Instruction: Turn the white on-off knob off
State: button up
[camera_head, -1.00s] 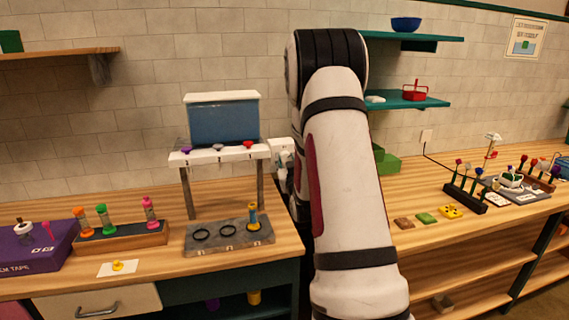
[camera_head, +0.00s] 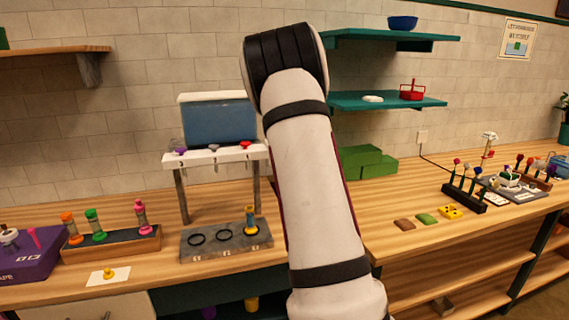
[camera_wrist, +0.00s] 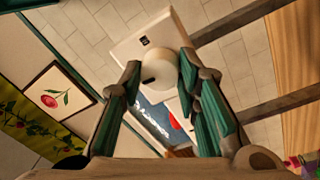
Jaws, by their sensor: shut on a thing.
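The white on-off knob (camera_wrist: 159,70) is round with a dark mark on its face. It sits in front of a white plate (camera_wrist: 135,38) with a small black label in the wrist view. My gripper (camera_wrist: 160,78) has its two green-padded fingers on either side of the knob and is shut on it. In the head view, my own arm stands in front of the area right of the blue tank (camera_head: 218,124). The knob and my gripper cannot be made out there.
A white rack (camera_head: 212,156) stands below the tank, and a grey tray with rings (camera_head: 226,254) lies in front. Teal shelves (camera_head: 350,101) hang above. The bench right of my arm has free room.

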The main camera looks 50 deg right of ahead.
jog(key=shift+n, duration=0.7)
jog(key=o, duration=1.2)
jog(key=shift+c, duration=0.2)
jog(key=v, duration=0.7)
jog(key=shift+s+a, duration=0.15)
jog(key=shift+s, duration=0.05)
